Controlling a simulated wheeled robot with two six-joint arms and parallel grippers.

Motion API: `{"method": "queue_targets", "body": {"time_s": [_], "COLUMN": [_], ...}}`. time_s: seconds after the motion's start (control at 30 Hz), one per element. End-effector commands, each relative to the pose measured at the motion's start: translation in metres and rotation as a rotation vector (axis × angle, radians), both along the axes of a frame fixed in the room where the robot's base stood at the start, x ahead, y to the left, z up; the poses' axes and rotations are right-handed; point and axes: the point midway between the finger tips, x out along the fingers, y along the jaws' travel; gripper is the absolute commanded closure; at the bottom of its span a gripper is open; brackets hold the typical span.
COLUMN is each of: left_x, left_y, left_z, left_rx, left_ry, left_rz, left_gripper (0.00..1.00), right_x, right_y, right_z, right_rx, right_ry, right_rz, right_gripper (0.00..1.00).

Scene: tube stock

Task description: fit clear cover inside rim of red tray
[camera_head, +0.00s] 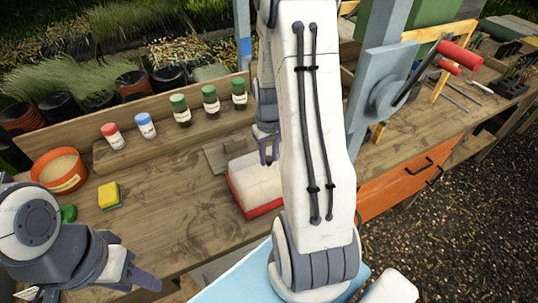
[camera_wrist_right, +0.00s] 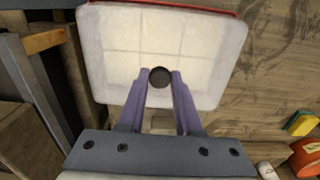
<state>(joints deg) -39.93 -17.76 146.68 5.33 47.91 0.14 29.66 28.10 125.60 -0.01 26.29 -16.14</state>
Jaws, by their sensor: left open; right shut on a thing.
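The red tray (camera_head: 262,211) sits on the wooden bench, with its red rim showing at the left and front. The clear cover (camera_head: 255,180) looks whitish and lies over the tray; I cannot tell whether it is above or inside the rim. In the right wrist view the cover (camera_wrist_right: 105,60) is a rounded square with a dark knob (camera_wrist_right: 160,77), and a strip of red rim (camera_wrist_right: 185,6) shows past its top edge. My right gripper (camera_head: 268,158) is shut on the knob (camera_wrist_right: 160,84). My left gripper (camera_head: 150,284) is open and empty at the bench's front left.
A flat brown board (camera_head: 222,155) lies behind the tray. Several capped bottles (camera_head: 180,110) stand on a ledge at the back. A yellow sponge (camera_head: 109,195) and an orange pot (camera_head: 60,172) are at the left. A blue-grey post (camera_head: 372,70) stands right of my right arm.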

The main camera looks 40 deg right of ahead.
Motion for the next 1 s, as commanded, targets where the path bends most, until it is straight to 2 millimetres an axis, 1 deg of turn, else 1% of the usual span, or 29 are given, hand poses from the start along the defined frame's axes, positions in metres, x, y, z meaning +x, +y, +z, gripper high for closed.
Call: {"method": "queue_targets", "body": {"time_s": [1.0], "left_x": [0.0000], "left_y": [0.0000], "left_z": [-0.0018], "left_rx": [0.000], "left_ry": [0.000], "left_rz": [0.000], "left_gripper": [0.51], "right_x": [0.0001], "right_y": [0.0000], "right_z": [-0.0071], "right_rx": [0.000], "right_ry": [0.000], "right_rz": [0.000], "right_gripper": [1.00]}}
